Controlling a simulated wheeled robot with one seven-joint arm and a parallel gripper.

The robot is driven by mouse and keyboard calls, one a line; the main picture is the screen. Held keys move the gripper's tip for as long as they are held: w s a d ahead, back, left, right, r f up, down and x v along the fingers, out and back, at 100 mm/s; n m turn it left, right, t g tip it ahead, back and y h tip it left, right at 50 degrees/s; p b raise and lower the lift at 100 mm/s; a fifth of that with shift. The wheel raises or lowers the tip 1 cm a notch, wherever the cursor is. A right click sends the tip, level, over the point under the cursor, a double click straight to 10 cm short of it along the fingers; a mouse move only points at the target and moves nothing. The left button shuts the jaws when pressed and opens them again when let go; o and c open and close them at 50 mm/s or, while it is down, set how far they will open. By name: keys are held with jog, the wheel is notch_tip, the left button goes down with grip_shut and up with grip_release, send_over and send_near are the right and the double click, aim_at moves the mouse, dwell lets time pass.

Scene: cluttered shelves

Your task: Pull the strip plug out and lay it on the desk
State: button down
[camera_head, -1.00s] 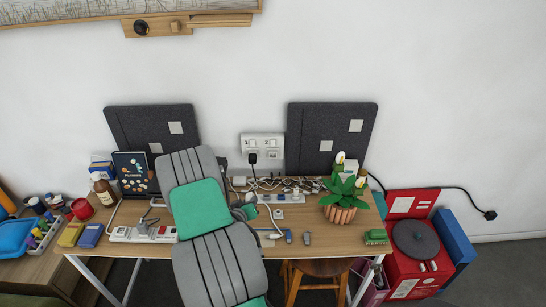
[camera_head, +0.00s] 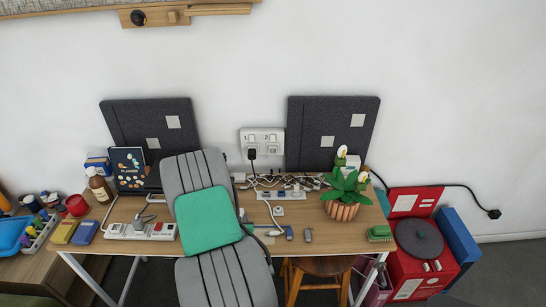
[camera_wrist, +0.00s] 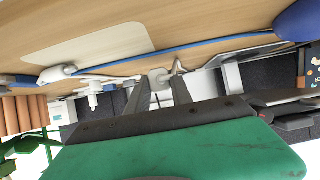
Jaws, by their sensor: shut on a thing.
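My gripper (camera_wrist: 160,98) shows in the wrist view low over the desk, with its two fingers shut on a small whitish piece (camera_wrist: 160,77), apparently a plug. Its body is mostly hidden by the fingers. In the head view my own arm hides the gripper and what it holds. A white power strip (camera_head: 165,231) with red switches lies at the desk's left front, with a grey plug standing in it. Another white strip (camera_head: 290,194) lies among cables at the back right. The desk (camera_head: 335,240) has bare wood at its front right.
A wall outlet (camera_head: 262,140) holds a black plug (camera_head: 251,154). A white adapter (camera_head: 278,211) and small blue and grey sticks lie mid-desk. A potted plant (camera_head: 343,210) stands at right.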

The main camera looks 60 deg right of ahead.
jog(key=shift+f, duration=0.1)
jog(key=shift+f+b, duration=0.85)
jog(key=shift+b, duration=0.1)
jog(key=shift+f, duration=0.15)
jog(key=c, duration=1.1)
grip_release()
jog(key=shift+o, duration=0.2)
jog(key=b+v, duration=0.1)
jog(key=v, duration=0.6)
jog(key=shift+s+a+r, duration=0.2)
jog(key=shift+a, duration=0.1)
